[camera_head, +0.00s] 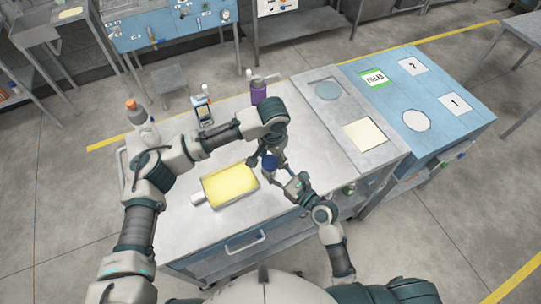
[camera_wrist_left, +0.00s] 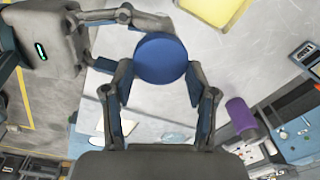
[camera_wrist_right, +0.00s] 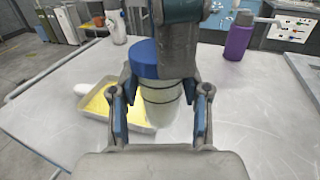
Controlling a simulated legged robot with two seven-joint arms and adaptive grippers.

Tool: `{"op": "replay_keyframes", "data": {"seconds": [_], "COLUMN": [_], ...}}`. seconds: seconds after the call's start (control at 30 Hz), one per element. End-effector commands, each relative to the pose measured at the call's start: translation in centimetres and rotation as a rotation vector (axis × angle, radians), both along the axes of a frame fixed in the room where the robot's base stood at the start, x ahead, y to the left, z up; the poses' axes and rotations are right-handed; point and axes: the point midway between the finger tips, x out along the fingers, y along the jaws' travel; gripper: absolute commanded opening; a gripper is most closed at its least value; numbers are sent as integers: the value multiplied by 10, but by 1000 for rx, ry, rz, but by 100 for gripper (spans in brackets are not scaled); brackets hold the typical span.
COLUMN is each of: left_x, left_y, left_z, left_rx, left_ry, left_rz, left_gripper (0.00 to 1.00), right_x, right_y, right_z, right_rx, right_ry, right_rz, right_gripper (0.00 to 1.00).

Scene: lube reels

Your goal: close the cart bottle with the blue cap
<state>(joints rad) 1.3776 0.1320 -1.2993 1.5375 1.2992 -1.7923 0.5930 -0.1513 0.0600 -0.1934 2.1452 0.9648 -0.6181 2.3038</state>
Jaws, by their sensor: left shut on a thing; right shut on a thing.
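The blue cap (camera_head: 269,162) sits on the top of a pale, translucent bottle over the metal table; the cap also shows in the left wrist view (camera_wrist_left: 160,58) and in the right wrist view (camera_wrist_right: 146,58). My left gripper (camera_wrist_left: 160,72) is shut on the cap from above. The bottle (camera_wrist_right: 160,103) is upright in the right wrist view, and my right gripper (camera_wrist_right: 161,88) is shut around its body. The bottle is mostly hidden in the head view by the cap and my grippers. I cannot tell how tightly the cap is seated.
A tray with a yellow bottom (camera_head: 230,185) lies left of the bottle. A blue surface with a "FILLED" card (camera_head: 376,78) is at the right.

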Motion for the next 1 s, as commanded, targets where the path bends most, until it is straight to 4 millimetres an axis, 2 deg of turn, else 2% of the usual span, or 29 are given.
{"op": "replay_keyframes", "data": {"seconds": [0.5,1.0], "left_x": [0,1], "left_y": [0,0], "left_z": [2,-5], "left_rx": [-5,0], "left_ry": [-4,-8], "left_rz": [-2,1], "left_gripper": [30,30], "right_x": [0,-1], "right_y": [2,1], "right_z": [-4,-3], "right_rx": [-6,-3], "right_ry": [8,7], "right_rz": [2,3], "right_gripper": [0,0]}}
